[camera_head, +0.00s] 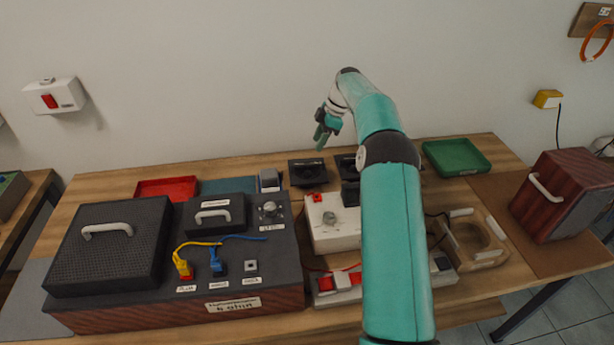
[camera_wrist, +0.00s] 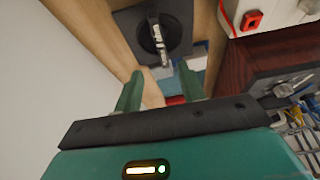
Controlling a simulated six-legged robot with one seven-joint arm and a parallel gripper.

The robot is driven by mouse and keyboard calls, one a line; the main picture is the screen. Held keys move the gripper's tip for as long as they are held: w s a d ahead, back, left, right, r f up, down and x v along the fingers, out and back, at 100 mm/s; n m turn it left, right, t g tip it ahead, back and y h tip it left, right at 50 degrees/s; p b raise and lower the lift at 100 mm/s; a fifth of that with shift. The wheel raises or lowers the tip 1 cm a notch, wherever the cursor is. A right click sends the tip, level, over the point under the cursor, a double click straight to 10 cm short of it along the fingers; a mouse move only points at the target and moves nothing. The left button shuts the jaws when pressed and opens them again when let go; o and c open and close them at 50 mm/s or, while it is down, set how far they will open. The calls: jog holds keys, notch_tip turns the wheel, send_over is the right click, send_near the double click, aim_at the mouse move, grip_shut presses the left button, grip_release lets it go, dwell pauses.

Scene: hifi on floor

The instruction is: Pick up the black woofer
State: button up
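The black woofer (camera_head: 308,174) is a square black piece lying at the back of the table in the head view. In the wrist view the woofer (camera_wrist: 178,20) shows a round cone with a pale bar across it. My gripper (camera_head: 322,137) is above the table's back edge, near the wall, higher than the woofer and apart from it. In the wrist view my gripper (camera_wrist: 158,88) is open, with its two green fingers spread and nothing between them. The woofer lies beyond the fingertips.
A second black piece (camera_head: 346,162) is partly behind my arm. A red tray (camera_head: 167,188), a blue tray (camera_head: 228,185) and a green tray (camera_head: 456,156) stand along the back. A white box (camera_head: 333,238) and a large dark console (camera_head: 255,268) fill the front.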

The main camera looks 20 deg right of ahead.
aim_at(308, 163)
jog(key=x, duration=0.9)
jog(key=shift+s, duration=0.1)
jog(key=shift+f, duration=0.3)
dwell(0.4)
grip_shut()
jog(key=shift+r, duration=0.15)
dwell(1.1)
